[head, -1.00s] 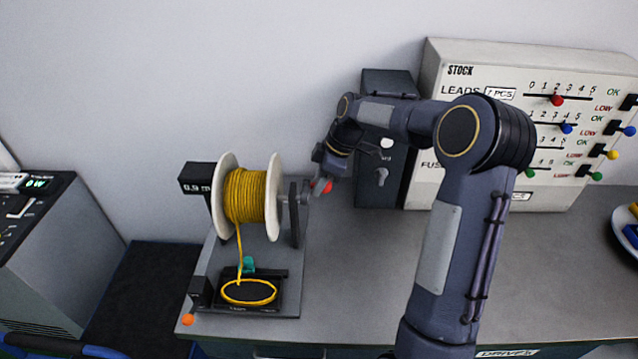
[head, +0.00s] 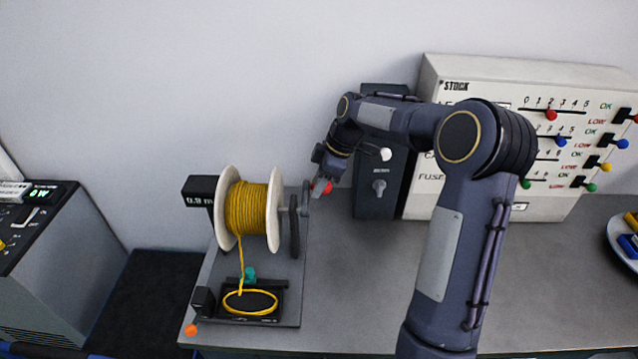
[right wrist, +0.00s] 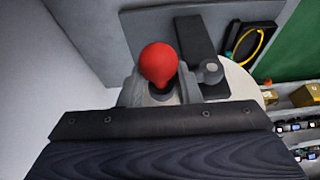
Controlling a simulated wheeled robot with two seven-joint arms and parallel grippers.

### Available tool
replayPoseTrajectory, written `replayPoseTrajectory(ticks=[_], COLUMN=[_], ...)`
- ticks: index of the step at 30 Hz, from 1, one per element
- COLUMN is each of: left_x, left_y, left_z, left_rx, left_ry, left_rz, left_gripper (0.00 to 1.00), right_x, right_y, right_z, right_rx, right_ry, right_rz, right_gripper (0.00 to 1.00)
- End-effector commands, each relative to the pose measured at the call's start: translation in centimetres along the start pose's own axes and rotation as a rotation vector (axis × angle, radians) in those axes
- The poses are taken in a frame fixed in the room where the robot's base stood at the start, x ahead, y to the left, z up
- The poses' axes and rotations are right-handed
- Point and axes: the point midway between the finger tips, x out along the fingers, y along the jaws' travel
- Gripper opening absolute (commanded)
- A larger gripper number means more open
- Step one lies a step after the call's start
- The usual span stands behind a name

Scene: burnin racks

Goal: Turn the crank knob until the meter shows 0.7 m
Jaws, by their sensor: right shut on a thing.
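The yellow cable spool (head: 255,207) with white flanges stands on its dark stand at the left of the bench. The black meter (head: 200,198) beside it appears to read 0.9 m. A grey crank (head: 305,200) sits at the spool's right side, ending in a red knob (head: 319,187). My right gripper (head: 325,178) is shut on the red knob. My left gripper is not in view.
A yellow cable loop (head: 250,301) lies on the black tray at the stand's front. A dark box (head: 378,205) with a small switch stands right of the crank, beside the white stock panel (head: 560,195). A grey instrument (head: 60,255) is at far left. The bench's middle is clear.

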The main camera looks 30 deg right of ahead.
Motion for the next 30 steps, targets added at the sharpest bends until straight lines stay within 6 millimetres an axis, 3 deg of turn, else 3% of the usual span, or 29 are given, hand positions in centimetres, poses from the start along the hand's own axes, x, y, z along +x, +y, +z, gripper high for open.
replayPoseTrajectory(ticks=[8,21,30], left_x=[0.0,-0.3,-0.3], left_y=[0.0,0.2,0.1], left_z=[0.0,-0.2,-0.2], left_rx=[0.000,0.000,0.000], left_ry=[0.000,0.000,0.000], left_rz=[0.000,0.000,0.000], left_gripper=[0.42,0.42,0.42], right_x=[0.2,-1.8,-1.9], right_y=[-0.3,-1.4,-1.6], right_z=[0.0,-0.8,-0.8], right_rx=[-0.001,-0.002,-0.001], right_ry=[-0.001,-0.002,-0.003], right_rz=[-0.009,-0.011,-0.012], right_gripper=[0.09,0.09,0.09])
